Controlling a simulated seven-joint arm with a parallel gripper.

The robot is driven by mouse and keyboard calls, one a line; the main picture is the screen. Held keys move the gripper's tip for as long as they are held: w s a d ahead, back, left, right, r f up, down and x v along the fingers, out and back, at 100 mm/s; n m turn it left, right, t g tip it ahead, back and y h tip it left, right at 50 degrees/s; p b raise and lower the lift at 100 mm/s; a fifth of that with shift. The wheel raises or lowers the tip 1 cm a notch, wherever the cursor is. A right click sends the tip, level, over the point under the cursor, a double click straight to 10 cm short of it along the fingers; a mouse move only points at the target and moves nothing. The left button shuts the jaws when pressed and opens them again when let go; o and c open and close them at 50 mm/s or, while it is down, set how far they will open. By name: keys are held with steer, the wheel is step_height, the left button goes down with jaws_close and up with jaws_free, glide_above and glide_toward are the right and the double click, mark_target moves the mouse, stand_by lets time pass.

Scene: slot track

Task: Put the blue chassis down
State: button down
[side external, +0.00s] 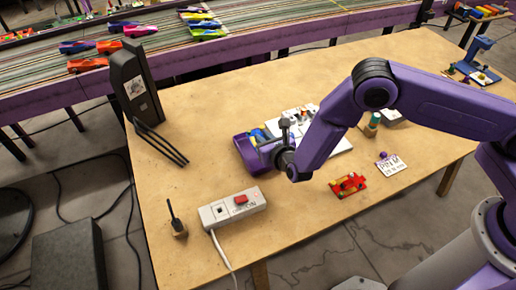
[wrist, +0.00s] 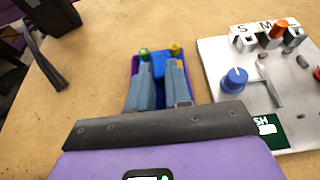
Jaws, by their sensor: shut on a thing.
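The blue chassis (wrist: 158,70) shows in the wrist view between the two grey-blue fingers of my gripper (wrist: 161,66). The fingers are shut on it, and they hide much of its sides. A purple tray (wrist: 134,66) lies around or just below the chassis; I cannot tell whether the chassis touches its floor. In the side view my gripper (side external: 270,143) is at the purple tray (side external: 249,158), and the chassis is mostly hidden there. A green piece (wrist: 144,54) and a yellow piece (wrist: 175,50) show at the tray's far end.
A white board with a blue knob (wrist: 235,80) lies right of the tray. A red car (side external: 347,185), a power strip (side external: 232,207) and a dark upright box (side external: 135,85) stand on the table (side external: 200,165). Bare table lies left of the tray.

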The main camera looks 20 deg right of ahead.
steer(key=shift+w+a+f, duration=0.3)
steer(key=shift+w+f, duration=0.25)
steer(key=shift+f, duration=0.2)
steer(key=shift+w+a+f, duration=0.25)
steer(key=shift+w+f, duration=0.25)
steer(key=shift+f, duration=1.7)
steer(key=shift+f, duration=0.1)
steer(key=c, duration=1.1)
jaws_free()
steer(key=shift+o, duration=0.2)
steer(key=shift+r, duration=0.2)
steer(key=v, duration=1.2)
